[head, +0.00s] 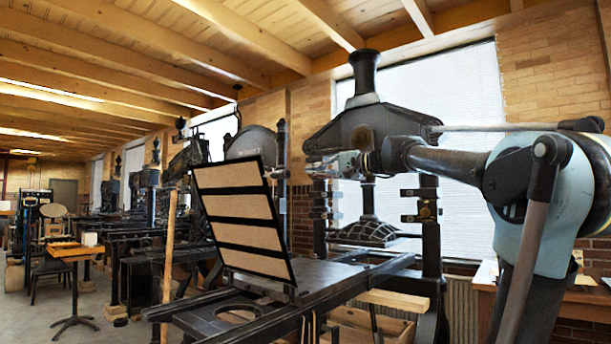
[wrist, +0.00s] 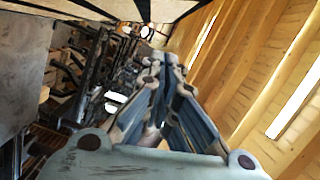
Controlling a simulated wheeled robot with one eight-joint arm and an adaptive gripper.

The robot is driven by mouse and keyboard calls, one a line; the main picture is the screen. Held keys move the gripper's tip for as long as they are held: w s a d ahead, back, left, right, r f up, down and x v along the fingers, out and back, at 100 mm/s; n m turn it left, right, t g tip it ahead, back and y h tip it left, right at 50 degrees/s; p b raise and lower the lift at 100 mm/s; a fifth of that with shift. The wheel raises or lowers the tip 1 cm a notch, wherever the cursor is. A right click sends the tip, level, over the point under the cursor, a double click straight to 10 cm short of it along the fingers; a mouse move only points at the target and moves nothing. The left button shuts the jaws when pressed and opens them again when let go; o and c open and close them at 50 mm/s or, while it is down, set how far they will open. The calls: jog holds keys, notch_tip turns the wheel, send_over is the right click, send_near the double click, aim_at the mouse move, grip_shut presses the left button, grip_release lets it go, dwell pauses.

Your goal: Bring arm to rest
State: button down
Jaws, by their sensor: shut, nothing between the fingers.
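My arm reaches in from the right of the head view, stretched out to the left in front of the near black hand press (head: 366,130). My gripper (head: 312,167) is at its end, small in the head view, and looks level with the upper part of the press. In the wrist view my gripper (wrist: 170,62) shows long fingers that come together at the tips, with nothing held between them. Whether the gripper touches the press cannot be told.
A tilted frame with tan panels (head: 238,205) stands on the press bed (head: 345,280), left of the gripper. A wooden post (head: 168,245) and more presses stand further left. A window (head: 450,150) is behind the arm.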

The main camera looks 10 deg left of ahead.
jog(key=shift+v, duration=2.15)
jog(key=shift+s, duration=0.1)
jog(key=s+d+f+g+h, duration=0.1)
jog(key=s+f+h, duration=0.15)
jog(key=f, duration=0.65)
jog(key=s+d+f+h, duration=0.2)
jog(key=s+f, duration=0.1)
jog(key=f, duration=0.5)
jog(key=s+d+f+h, duration=0.4)
jog(key=s+d+f, duration=0.2)
jog(key=f, duration=0.9)
jog(key=s+d+f+g+h, duration=0.1)
jog(key=s+d+f+h, duration=0.3)
jog(key=f, duration=1.1)
jog(key=s+d+f+n+h, duration=0.1)
jog(key=s+d+f+h, duration=0.3)
jog(key=s+d+f, duration=0.5)
jog(key=d+f, duration=0.3)
jog(key=f, duration=0.2)
jog(key=shift+s+f+g, duration=0.35)
jog(key=shift+f+g, duration=0.05)
jog(key=shift+d, duration=0.15)
jog(key=shift+w+f, duration=0.2)
jog(key=shift+w, duration=0.25)
